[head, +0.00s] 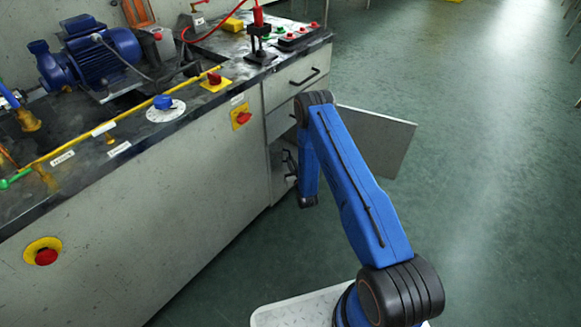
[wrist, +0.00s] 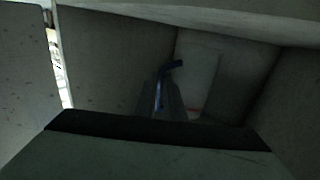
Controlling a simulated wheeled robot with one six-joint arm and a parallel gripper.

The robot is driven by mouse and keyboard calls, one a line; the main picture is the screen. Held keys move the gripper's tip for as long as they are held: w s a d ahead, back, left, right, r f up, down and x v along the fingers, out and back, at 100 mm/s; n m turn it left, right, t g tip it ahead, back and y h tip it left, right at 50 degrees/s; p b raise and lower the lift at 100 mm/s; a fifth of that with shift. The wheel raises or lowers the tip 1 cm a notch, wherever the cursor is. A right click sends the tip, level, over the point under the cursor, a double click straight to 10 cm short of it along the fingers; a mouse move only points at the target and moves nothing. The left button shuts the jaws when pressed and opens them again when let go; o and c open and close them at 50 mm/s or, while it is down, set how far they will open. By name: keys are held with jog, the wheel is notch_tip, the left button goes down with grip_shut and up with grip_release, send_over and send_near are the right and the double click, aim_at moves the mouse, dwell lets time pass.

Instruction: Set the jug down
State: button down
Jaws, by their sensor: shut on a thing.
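In the wrist view my gripper (wrist: 161,97) is shut on the jug, its grey fingers closed at the blue handle. The jug (wrist: 203,78) looks pale, with a red mark low on its side. It is dim and partly hidden by the fingers, inside a dark grey compartment. I cannot tell whether its base touches the compartment floor. In the head view my blue arm reaches over to the open cupboard (head: 282,188) at the bench end. The jug cannot be made out there.
The cupboard door (head: 378,140) stands open behind my arm. A drawer (head: 301,78) is above the opening. The workbench (head: 110,175) carries a blue pump motor (head: 100,52) and switches.

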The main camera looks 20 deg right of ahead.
jog(key=shift+f, duration=1.6)
jog(key=c, duration=1.9)
grip_release()
jog(key=shift+f, duration=0.1)
jog(key=shift+o, duration=0.2)
jog(key=s, duration=1.2)
jog(key=shift+d, duration=0.25)
jog(key=shift+s, duration=0.15)
